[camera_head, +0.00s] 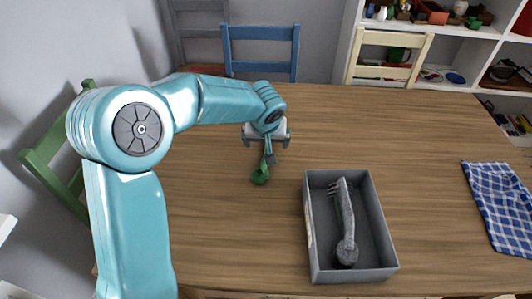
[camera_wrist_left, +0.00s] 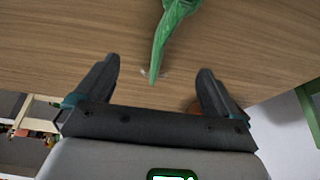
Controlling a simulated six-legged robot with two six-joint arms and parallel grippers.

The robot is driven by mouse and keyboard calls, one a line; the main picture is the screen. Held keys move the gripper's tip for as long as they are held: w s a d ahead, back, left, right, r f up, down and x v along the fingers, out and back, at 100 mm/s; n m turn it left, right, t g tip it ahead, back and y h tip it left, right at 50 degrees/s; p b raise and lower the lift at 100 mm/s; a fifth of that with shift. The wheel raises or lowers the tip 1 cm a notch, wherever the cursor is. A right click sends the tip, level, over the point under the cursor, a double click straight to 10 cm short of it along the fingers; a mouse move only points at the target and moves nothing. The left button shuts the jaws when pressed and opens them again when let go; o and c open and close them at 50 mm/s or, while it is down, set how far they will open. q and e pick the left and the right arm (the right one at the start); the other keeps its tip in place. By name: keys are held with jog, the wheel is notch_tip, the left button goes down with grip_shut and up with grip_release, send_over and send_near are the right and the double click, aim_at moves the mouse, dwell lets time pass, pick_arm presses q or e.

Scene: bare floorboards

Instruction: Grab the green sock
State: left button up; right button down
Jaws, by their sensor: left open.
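The green sock (camera_head: 261,175) lies on the wooden table, left of the grey tray, with a narrow part reaching back toward my left gripper. It also shows at the top of the left wrist view (camera_wrist_left: 176,22), its narrow end pointing down between the fingers. My left gripper (camera_head: 267,141) is just behind the sock. Its fingers (camera_wrist_left: 158,66) are spread on either side of the sock's narrow end, and neither visibly touches it. My right gripper is in neither view.
A grey tray (camera_head: 381,228) holding a grey brush-like object (camera_head: 346,222) stands right of the sock. A blue checked cloth (camera_head: 499,205) lies at the right edge. Chairs, including a blue one (camera_head: 261,32), stand around the table (camera_head: 400,130). Wood between tray and cloth is clear.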

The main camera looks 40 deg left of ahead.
pick_arm(q)
jog(key=x, duration=0.9)
jog(key=shift+w+f, duration=0.1)
jog(key=shift+f, duration=0.05)
jog(key=c, duration=1.1)
